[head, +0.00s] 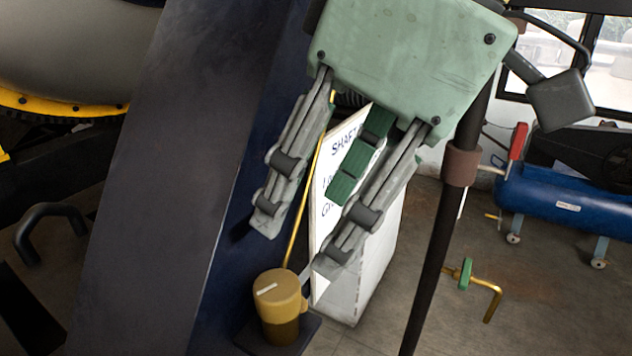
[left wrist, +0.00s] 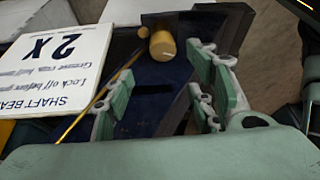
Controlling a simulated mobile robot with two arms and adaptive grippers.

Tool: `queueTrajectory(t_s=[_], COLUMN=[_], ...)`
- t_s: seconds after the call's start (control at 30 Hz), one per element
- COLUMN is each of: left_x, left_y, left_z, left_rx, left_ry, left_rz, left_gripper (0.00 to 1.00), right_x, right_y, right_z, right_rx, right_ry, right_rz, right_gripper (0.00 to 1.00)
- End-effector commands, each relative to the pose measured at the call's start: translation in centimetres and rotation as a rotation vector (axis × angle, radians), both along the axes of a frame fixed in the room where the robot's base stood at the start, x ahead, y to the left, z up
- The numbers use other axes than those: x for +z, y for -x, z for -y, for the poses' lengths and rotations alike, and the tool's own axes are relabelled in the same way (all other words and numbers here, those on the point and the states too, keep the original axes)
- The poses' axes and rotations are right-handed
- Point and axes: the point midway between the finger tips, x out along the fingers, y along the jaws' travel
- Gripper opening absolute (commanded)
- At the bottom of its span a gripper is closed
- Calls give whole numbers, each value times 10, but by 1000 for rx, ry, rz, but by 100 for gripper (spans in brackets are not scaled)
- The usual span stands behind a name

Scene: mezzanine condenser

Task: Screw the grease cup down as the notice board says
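The grease cup (head: 280,300) is a brass-coloured cylinder with a knobbed cap and a white mark on top. It stands on a dark ledge at the foot of the dark blue column. It also shows in the left wrist view (left wrist: 162,44). My left gripper (head: 300,244) is open and empty above the cup, its fingers apart and pointing down towards it, clear of the cap. The white notice board (head: 372,240) stands behind, partly hidden by the fingers. In the left wrist view the board (left wrist: 88,48) shows "SHAFT BEA", "2X" and small partly legible lines.
The dark column (head: 150,170) fills the left side. A thin brass pipe (head: 307,200) rises behind the cup. A dark post (head: 440,250) stands to the right, with a green-handled brass valve (head: 466,274) beyond. A blue tank (head: 560,205) stands at far right.

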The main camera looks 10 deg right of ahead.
Motion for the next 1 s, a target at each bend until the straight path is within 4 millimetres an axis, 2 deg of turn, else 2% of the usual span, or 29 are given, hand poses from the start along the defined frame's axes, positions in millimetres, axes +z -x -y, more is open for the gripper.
queueTrajectory(t_s=[0.13,0.4,0.5,0.77,1.0], left_x=[-3,-29,-36,-67,-96], left_y=[-6,-23,-25,-25,-25], left_z=[-2,-9,-11,-23,-35], left_rx=[100,530,609,628,628], left_ry=[9,15,12,11,10], left_rz=[-1,32,43,43,45], left_gripper=[50,50,50,50,50], right_x=[10,34,36,33,39], right_y=[0,1,0,0,0], right_z=[0,0,0,-1,-1], right_rx=[0,0,0,-1,-1], right_ry=[0,0,0,-1,-1], right_rz=[0,-1,-1,0,0], right_gripper=[52,52,52,52,52])
